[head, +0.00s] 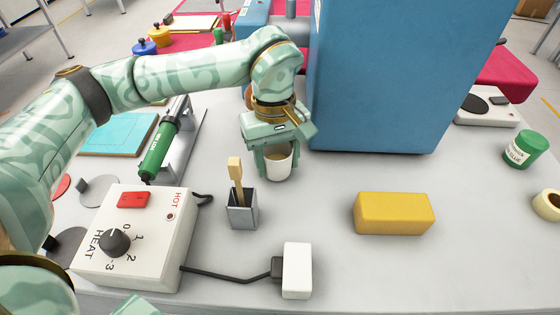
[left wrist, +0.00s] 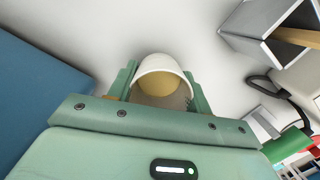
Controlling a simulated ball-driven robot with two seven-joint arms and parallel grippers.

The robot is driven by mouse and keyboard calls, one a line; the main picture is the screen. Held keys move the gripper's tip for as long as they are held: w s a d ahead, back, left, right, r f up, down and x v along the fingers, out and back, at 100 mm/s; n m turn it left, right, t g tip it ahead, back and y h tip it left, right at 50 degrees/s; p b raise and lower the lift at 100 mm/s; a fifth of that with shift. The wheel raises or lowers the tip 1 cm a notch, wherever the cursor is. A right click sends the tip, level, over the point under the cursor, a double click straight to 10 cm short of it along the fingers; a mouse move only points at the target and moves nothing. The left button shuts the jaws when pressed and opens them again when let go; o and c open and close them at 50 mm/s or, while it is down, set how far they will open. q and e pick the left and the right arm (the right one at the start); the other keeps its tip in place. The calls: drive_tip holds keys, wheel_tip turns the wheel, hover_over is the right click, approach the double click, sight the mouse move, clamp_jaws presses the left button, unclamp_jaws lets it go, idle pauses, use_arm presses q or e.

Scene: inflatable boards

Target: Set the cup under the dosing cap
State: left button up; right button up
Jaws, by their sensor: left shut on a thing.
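A small white cup (head: 279,168) with a tan inside is between the fingers of my left gripper (head: 279,160), beside the left face of the big blue box. In the left wrist view the cup (left wrist: 162,68) sits upright between the two green fingers (left wrist: 162,88), which are shut on it from both sides. I cannot tell whether its base touches the table or is just above it. I cannot make out the dosing cap in either view. My right gripper is not in view.
A tall blue box (head: 385,75) stands right of the cup. A grey holder (head: 242,212) with a wooden tool is close in front. A white heat control box (head: 135,240), a white block (head: 297,270) and a yellow block (head: 394,213) lie nearer. The table between the blocks is clear.

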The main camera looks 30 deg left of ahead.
use_arm(q)
drive_tip(key=shift+f, duration=0.45)
drive_tip(key=shift+r, duration=0.2)
drive_tip(key=o, duration=1)
drive_tip(key=shift+f, duration=0.15)
drive_tip(key=shift+c, duration=0.2)
